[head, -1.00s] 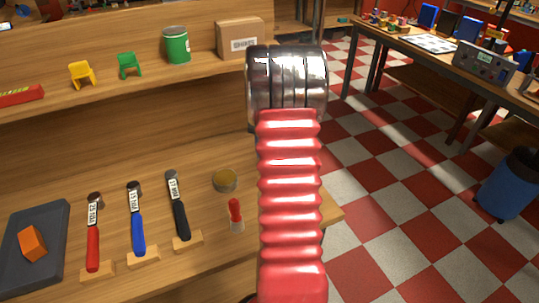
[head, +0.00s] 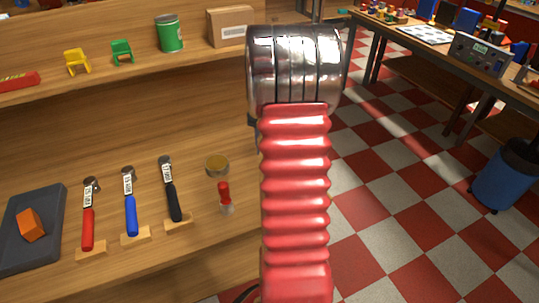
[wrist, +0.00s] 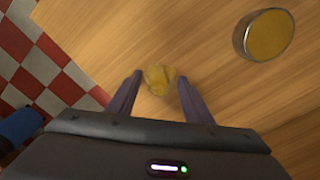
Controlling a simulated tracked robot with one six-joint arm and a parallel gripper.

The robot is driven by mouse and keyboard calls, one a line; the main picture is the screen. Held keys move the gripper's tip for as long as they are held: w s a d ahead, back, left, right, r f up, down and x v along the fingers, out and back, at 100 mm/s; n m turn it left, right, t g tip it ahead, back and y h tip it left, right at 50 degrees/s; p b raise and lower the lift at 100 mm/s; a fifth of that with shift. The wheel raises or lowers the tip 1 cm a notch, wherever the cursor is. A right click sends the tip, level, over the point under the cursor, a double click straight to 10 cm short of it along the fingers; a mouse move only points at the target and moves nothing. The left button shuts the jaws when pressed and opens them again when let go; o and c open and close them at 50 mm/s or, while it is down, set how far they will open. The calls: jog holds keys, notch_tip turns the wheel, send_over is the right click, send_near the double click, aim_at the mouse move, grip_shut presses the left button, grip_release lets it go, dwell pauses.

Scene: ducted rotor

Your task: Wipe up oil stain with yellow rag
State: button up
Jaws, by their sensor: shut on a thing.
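The yellow rag (wrist: 160,78) is a small crumpled lump between the fingertips of my gripper (wrist: 159,96) in the wrist view. The fingers are shut on it, above or against a wooden surface (wrist: 205,85); I cannot tell whether the rag touches the wood. A round tin with a yellow-brown top (wrist: 268,35) stands to the upper right of the rag. In the head view my red ribbed arm hides the gripper and the rag. I see no oil stain in either view.
In the head view the tin (head: 217,165) stands near a small red-topped item (head: 225,197). Red, blue and black-handled tools (head: 130,203) lie left of it, then a grey tray (head: 14,251) with an orange block (head: 31,225). Checkered floor and a blue bin (head: 505,178) are at right.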

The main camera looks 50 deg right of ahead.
jog(key=shift+w+a+r, duration=0.1)
jog(key=shift+r, duration=2.7)
